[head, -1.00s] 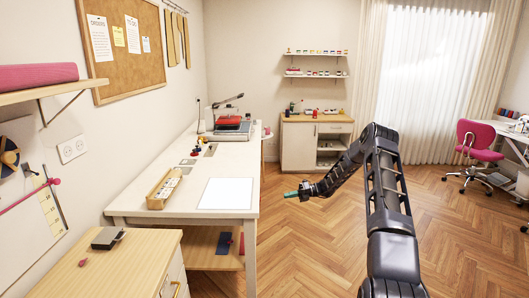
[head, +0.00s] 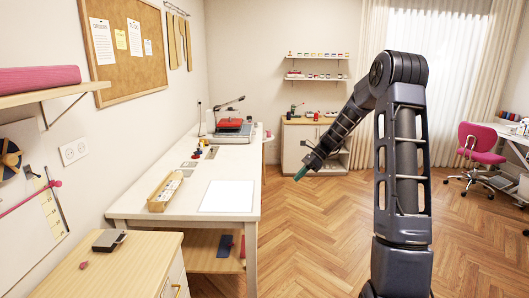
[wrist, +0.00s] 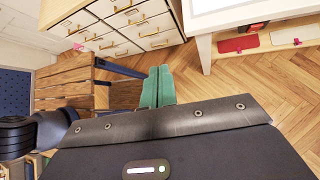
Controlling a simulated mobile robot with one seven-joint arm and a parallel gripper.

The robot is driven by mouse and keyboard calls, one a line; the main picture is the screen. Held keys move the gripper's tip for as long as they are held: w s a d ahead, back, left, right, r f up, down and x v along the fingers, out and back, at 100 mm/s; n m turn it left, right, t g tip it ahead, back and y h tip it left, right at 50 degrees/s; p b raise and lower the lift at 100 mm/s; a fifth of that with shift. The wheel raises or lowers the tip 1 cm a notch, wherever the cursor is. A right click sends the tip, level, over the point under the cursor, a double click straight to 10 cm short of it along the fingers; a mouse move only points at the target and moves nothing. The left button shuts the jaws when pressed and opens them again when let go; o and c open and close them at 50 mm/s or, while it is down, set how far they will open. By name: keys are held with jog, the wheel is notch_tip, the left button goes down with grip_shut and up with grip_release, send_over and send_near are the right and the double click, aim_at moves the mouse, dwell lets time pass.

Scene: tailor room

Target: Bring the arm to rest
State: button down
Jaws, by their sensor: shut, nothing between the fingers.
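My arm (head: 402,150) is raised on the right side of the head view, with its elbow high and its forearm slanting down to the left. My gripper (head: 299,175) hangs over the open floor, to the right of the white table (head: 235,212) and apart from it. In the wrist view the two green fingertips of my gripper (wrist: 157,88) lie side by side, shut, with nothing held between them.
The white table along the left wall bears a wooden tray (head: 165,192) and a white sheet (head: 228,196). A wooden-topped drawer cabinet (head: 130,262) stands at the near left. A pink chair (head: 481,150) stands at the right. The herringbone floor (head: 310,235) between is clear.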

jog(key=s+d+r+n+t+h, duration=0.25)
jog(key=s+r+n, duration=0.3)
jog(key=s, duration=0.35)
jog(key=s+d+r+n+t+h, duration=0.1)
jog(key=s+d+r+n+h, duration=0.25)
jog(key=s+r, duration=0.5)
jog(key=s+d+n+t+h, duration=0.1)
jog(key=s+d+n+t, duration=0.1)
jog(key=s, duration=0.8)
jog(key=s+d+n+t+h, duration=0.1)
jog(key=s+d+n+t, duration=0.1)
jog(key=s+d+n, duration=0.3)
jog(key=shift+s+n+h, duration=0.4)
jog(key=shift+s+n, duration=0.5)
jog(key=shift+s, duration=1.5)
jog(key=shift+w, duration=0.1)
dwell(0.5)
